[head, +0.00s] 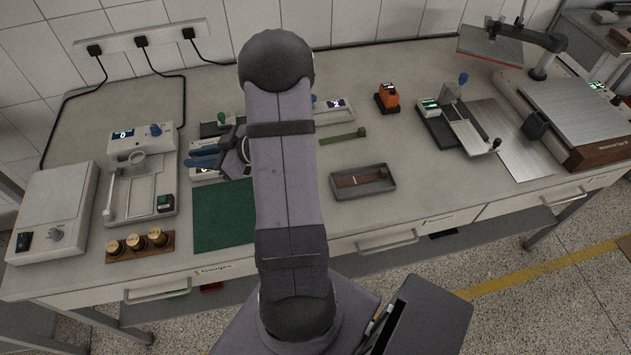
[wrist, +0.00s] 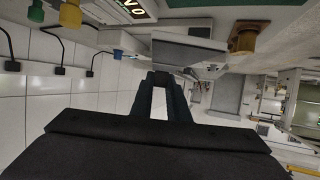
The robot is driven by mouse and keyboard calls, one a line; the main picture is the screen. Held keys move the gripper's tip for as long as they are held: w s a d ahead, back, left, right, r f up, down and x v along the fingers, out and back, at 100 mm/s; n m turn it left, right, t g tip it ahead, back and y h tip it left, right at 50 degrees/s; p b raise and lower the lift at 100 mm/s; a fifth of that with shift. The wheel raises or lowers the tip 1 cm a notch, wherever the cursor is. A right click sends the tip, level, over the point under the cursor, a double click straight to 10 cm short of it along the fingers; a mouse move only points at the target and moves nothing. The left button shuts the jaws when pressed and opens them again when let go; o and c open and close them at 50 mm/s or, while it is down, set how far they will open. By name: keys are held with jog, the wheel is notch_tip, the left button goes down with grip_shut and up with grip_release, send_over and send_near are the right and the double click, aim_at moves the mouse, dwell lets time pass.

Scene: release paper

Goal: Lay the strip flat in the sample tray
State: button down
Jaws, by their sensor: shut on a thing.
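The sample tray (head: 391,187) is a shallow dark grey tray right of my arm in the head view. A reddish-brown strip (head: 358,181) with a darker part lies inside it, apparently flat. My gripper (head: 205,156) is left of my arm, well away from the tray, pointing left above the instruments behind the green mat. In the wrist view my gripper (wrist: 162,78) has its dark fingers close together at the tips.
A green mat (head: 222,218) and a wooden block with brass weights (head: 137,243) lie in front. White instruments (head: 128,200) stand at the left. An olive-green tool (head: 343,137) lies behind the tray, with an orange device (head: 387,97) farther back.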

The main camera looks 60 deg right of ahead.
jog(key=w+d+r+m+t+h, duration=0.1)
jog(key=d+r+m+h, duration=0.15)
jog(key=d, duration=0.35)
jog(key=d+r+m+h, duration=0.2)
jog(key=d+m+h, duration=0.15)
jog(key=d, duration=0.35)
jog(key=s+d+r+m+g+h+b, duration=0.1)
jog(key=s+d+r+m+g+h, duration=0.35)
jog(key=d, duration=0.55)
jog(key=s+d+r+m+g+h, duration=0.1)
jog(key=s+d+m+g+h, duration=0.2)
jog(key=s+d+m+h, duration=0.45)
jog(key=s+d+f+m+g, duration=0.15)
jog(key=s+m+g, duration=0.3)
jog(key=s, duration=0.45)
jog(key=s+d+f+m+g, duration=0.1)
jog(key=s+d+m+g, duration=0.2)
jog(key=s+g, duration=0.35)
jog(key=s+a+f+m+g+y, duration=0.1)
jog(key=s+a+f+m+g, duration=0.1)
jog(key=s, duration=0.4)
jog(key=s+a+f+m+g+y, duration=0.2)
jog(key=s+a+f+m, duration=0.1)
jog(key=s+a, duration=0.2)
jog(key=shift+s+a+f+m+g+y, duration=0.15)
jog(key=shift+s+f+m+g+y, duration=0.2)
jog(key=shift+s, duration=0.4)
jog(key=shift+f, duration=0.1)
jog(key=shift+f, duration=2.85)
